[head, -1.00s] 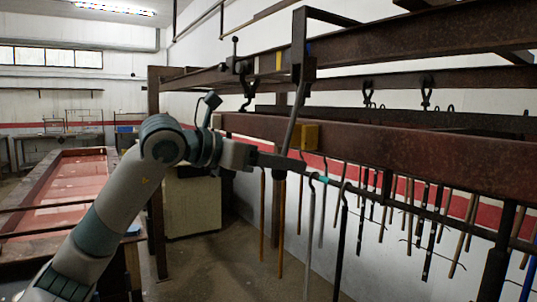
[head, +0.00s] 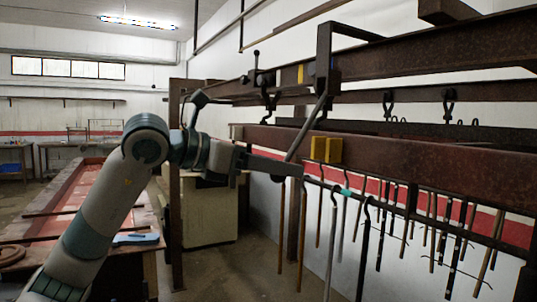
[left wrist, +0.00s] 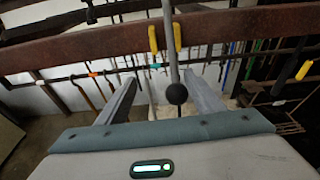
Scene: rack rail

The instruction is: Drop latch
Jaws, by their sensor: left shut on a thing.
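The latch is a long grey lever (head: 308,125) that hangs from a dark bracket (head: 327,60) on the upper rail and slants down to the left. Its black ball end (left wrist: 177,94) shows in the left wrist view, between the fingers. In the head view my left gripper (head: 297,169) is at the lever's lower end, and I take it as shut on the lever, though the fingers look apart in the wrist view. Two yellow blocks (head: 326,150) sit on the lower beam, right of the lever in the head view. My right gripper is not in view.
The rusty lower beam (head: 430,165) runs behind the gripper. Below it, several rods hang from a thin rail (head: 345,190). Hooks (head: 448,103) hang from the upper rail. A long red-topped table (head: 80,205) stands left, and a pale cabinet (head: 210,215) stands behind my arm.

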